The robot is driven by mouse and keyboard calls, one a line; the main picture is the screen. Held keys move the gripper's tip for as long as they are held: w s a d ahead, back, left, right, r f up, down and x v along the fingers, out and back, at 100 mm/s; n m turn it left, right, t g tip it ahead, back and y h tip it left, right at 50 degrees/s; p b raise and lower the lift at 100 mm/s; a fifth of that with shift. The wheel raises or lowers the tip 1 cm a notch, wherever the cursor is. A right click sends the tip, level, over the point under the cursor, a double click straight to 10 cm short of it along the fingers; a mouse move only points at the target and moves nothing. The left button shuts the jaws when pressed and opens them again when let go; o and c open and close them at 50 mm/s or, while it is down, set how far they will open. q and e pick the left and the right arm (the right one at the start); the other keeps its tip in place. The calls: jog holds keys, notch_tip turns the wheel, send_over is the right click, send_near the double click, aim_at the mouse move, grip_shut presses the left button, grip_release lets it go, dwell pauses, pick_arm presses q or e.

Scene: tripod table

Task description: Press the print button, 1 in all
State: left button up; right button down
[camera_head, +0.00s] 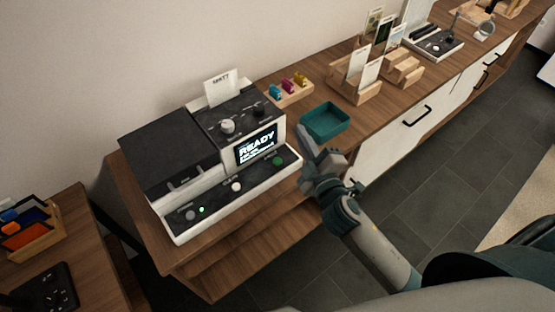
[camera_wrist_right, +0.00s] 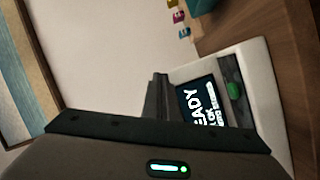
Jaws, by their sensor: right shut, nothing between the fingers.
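A black and white printer (camera_head: 172,165) stands on the wooden cabinet top, its screen (camera_head: 257,148) reading READY. Its front strip carries a green button (camera_head: 278,161) at the right, a white button (camera_head: 236,187) in the middle and a grey knob (camera_head: 190,215) at the left. Which one is the print button is too small to read. My right gripper (camera_head: 305,143) is shut and empty, just right of the printer's front corner, apart from the green button. In the right wrist view the green button (camera_wrist_right: 235,91) shows beyond the fingers (camera_wrist_right: 158,97). My left gripper is not in view.
A teal tray (camera_head: 342,128) sits behind my right gripper. Coloured cartridges in a wooden holder (camera_head: 294,98) and wooden card stands (camera_head: 358,92) are further back. A second table with a wooden organiser (camera_head: 35,243) is at the left. The floor in front is clear.

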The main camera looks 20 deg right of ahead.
jog(key=w+a+r+n+t+y, duration=0.1)
jog(key=a+r+n+t+y, duration=0.1)
jog(key=a+r+n+y, duration=0.55)
jog(key=s+a+r+n+g+y, duration=0.3)
jog(key=a+n+g+y, duration=0.25)
jog(key=n, duration=0.55)
jog(key=s+a+r+n+g+y, duration=0.35)
jog(key=a+n+g, duration=0.25)
jog(key=n, duration=0.6)
notch_tip(320, 180, down, 8)
jog(key=d+n+g+h, duration=0.2)
jog(key=n+g+h, duration=0.1)
jog(key=n+h, duration=0.3)
jog(key=w+d+f+n+t+h, duration=0.2)
jog(key=w+d+h, duration=0.4)
jog(key=d, duration=0.5)
jog(key=shift+d+f, duration=0.35)
jog(key=shift+f, duration=0.05)
jog(key=shift+n+t, duration=0.25)
jog(key=shift+f, duration=0.15)
